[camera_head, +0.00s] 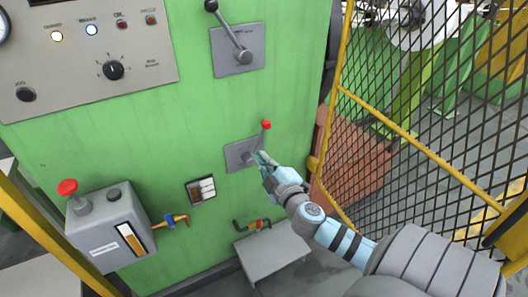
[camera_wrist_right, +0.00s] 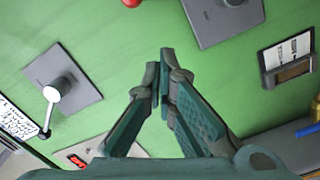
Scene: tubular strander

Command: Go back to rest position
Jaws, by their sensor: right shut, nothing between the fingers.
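My right gripper (camera_head: 261,157) reaches in from the lower right in the head view, in front of the green machine cabinet (camera_head: 160,120). Its tips overlap the grey plate (camera_head: 237,154) of the small red-knobbed lever (camera_head: 266,126); whether they touch it I cannot tell. In the wrist view my right gripper (camera_wrist_right: 162,62) has its fingers together, with nothing between them. There, the small lever's plate (camera_wrist_right: 222,18) shows beyond the tips at the upper right, with the red knob (camera_wrist_right: 131,3) at the top edge. My left gripper is not in view.
Above are a black-knobbed lever (camera_head: 232,36) and a control panel (camera_head: 90,50). A box with a red button (camera_head: 68,187) stands at the left. A yellow-framed mesh fence (camera_head: 430,110) stands close on the right. A grey step (camera_head: 270,256) is below.

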